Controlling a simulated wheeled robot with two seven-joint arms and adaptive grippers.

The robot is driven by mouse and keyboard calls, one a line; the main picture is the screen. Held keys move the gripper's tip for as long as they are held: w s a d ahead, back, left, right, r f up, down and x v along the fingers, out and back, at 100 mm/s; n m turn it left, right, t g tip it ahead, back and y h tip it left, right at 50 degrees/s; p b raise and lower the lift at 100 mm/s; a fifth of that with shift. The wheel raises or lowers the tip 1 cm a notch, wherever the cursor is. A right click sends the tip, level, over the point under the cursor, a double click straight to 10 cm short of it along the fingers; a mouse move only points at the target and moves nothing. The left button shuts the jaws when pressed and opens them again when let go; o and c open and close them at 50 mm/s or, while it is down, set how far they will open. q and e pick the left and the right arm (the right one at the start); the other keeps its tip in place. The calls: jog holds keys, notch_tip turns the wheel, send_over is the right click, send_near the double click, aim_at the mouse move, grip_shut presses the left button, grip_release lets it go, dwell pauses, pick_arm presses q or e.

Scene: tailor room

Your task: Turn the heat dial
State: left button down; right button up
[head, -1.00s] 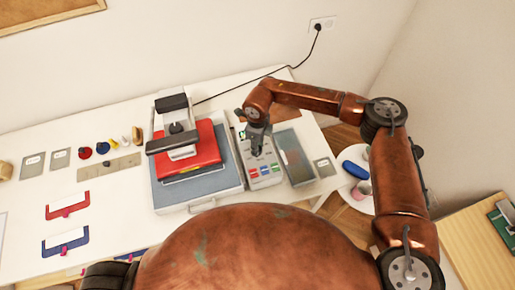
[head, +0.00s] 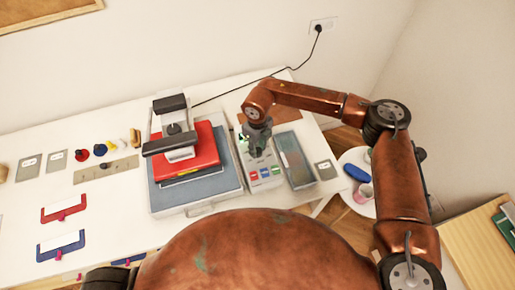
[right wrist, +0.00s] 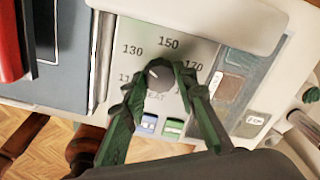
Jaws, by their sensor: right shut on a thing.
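The heat dial (right wrist: 160,76) is a dark round knob on the grey control panel (right wrist: 209,48). Printed numbers 130, 150 and 170 ring it, with a partly covered "HEAT" label below. A light mark shows on the knob's upper left; its exact reading is unclear. My right gripper (right wrist: 160,84) is shut on the dial, one finger on each side. In the head view my right gripper (head: 256,148) points down over the control panel (head: 265,183) and hides the dial. My left gripper is not in view.
Left of the panel stands the heat press, with a red plate (head: 203,150) and black handle (head: 171,144). A grey tray (head: 294,158) lies close on the panel's right. Several small coloured items and cards lie on the white table (head: 115,203) at left.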

jog(key=o, duration=1.2)
jog(key=shift+c, duration=0.2)
jog(key=shift+r, duration=0.1)
notch_tip(320, 180, up, 12)
